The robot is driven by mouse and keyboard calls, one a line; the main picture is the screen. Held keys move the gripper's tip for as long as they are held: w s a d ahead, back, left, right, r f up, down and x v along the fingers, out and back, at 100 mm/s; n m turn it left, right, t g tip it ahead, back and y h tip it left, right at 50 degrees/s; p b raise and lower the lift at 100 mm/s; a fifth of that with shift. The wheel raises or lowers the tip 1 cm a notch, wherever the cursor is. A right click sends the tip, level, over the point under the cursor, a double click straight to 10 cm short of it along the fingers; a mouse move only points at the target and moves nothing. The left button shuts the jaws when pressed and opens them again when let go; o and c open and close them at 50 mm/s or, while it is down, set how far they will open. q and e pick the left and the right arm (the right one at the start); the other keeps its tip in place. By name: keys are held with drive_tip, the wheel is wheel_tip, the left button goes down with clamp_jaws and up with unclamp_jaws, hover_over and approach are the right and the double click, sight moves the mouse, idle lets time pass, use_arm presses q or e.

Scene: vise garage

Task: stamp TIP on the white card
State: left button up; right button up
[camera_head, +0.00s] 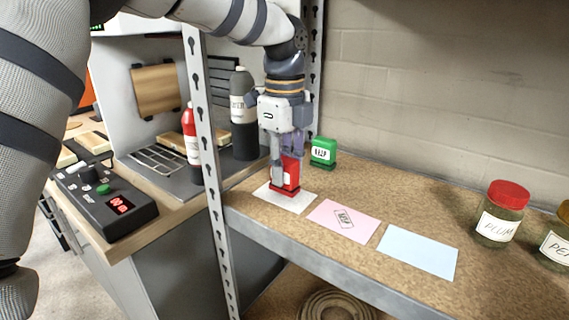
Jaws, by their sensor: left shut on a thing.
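My left gripper (287,158) points straight down and is shut on a red stamp (288,178). The stamp is upright, with its base over the white card (300,203). It looks to be touching the card or just above it; I cannot tell which. The stamp's front label is too small to read. The stamp hides the middle of the white card; the parts of the card that show are blank. My right gripper is not in view.
A pink card (327,222) with a black printed mark and a blank light-blue card (418,250) lie to the right. A green stamp (323,153) stands behind. A metal shelf post (208,160) rises left of the gripper. Jars, one red-lidded (502,212), stand far right.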

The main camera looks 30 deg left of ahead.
use_arm(q)
drive_tip(key=shift+f, duration=0.65)
idle(1.2)
drive_tip(key=shift+r, duration=0.1)
drive_tip(key=shift+r, duration=3.5)
